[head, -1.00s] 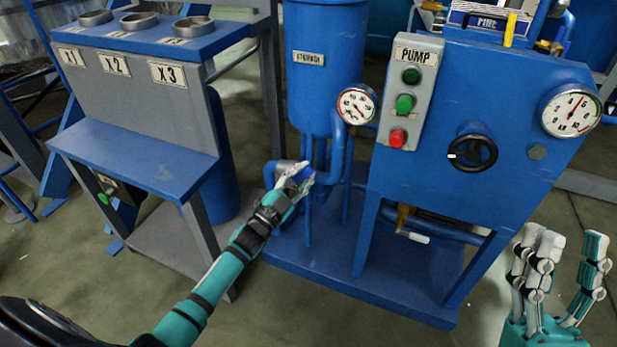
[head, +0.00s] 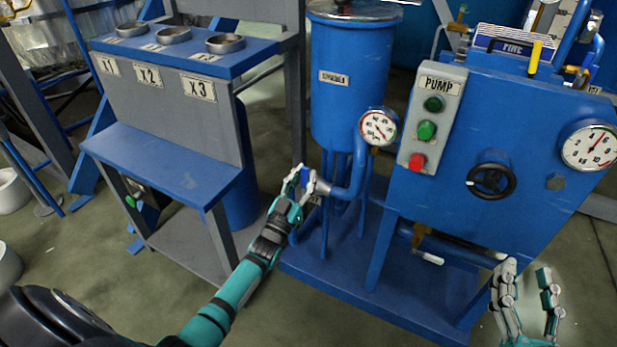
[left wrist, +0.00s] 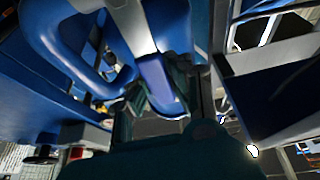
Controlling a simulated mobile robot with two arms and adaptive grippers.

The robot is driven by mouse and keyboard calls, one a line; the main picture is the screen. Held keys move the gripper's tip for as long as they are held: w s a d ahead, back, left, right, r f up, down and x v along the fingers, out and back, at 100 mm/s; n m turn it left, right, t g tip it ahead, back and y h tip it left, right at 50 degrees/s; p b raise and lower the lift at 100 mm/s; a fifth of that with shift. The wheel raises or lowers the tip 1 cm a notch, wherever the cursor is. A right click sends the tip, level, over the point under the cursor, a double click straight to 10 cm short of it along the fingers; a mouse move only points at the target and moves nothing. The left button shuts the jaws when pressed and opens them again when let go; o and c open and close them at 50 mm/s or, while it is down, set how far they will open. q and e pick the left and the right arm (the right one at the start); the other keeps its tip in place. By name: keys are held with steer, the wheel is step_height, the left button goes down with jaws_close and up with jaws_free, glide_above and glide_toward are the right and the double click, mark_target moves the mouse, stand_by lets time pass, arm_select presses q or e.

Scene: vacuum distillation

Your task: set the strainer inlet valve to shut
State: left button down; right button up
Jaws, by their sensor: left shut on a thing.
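The strainer (head: 350,110) is the blue upright tank in the middle of the head view, with a label on its front. Low on its left, a grey pipe stub ends at the inlet valve, whose small blue handle (head: 305,178) shows between my fingers. My left gripper (head: 304,177) is shut on this handle. In the left wrist view the blue handle (left wrist: 160,84) lies between the dark fingers, below a pale metal pipe (left wrist: 130,24). The fingers hide part of the valve. My right gripper (head: 527,285) is open and empty at the lower right.
A gauge (head: 378,127) sits right of the strainer. The pump panel (head: 432,115) and black handwheel (head: 491,180) are on the blue cabinet to the right. A blue-topped stand (head: 170,165) with cups is close on the left.

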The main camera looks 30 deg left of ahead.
arm_select(q)
steer(key=shift+a+n, duration=0.3)
steer(key=c, duration=1.2)
jaws_free()
steer(key=shift+o, duration=0.2)
steer(key=shift+d, duration=0.1)
steer(key=shift+s+f, duration=0.15)
steer(key=shift+s, duration=0.1)
steer(key=v, duration=1.1)
steer(key=shift+s, duration=0.25)
steer(key=shift+d, duration=0.1)
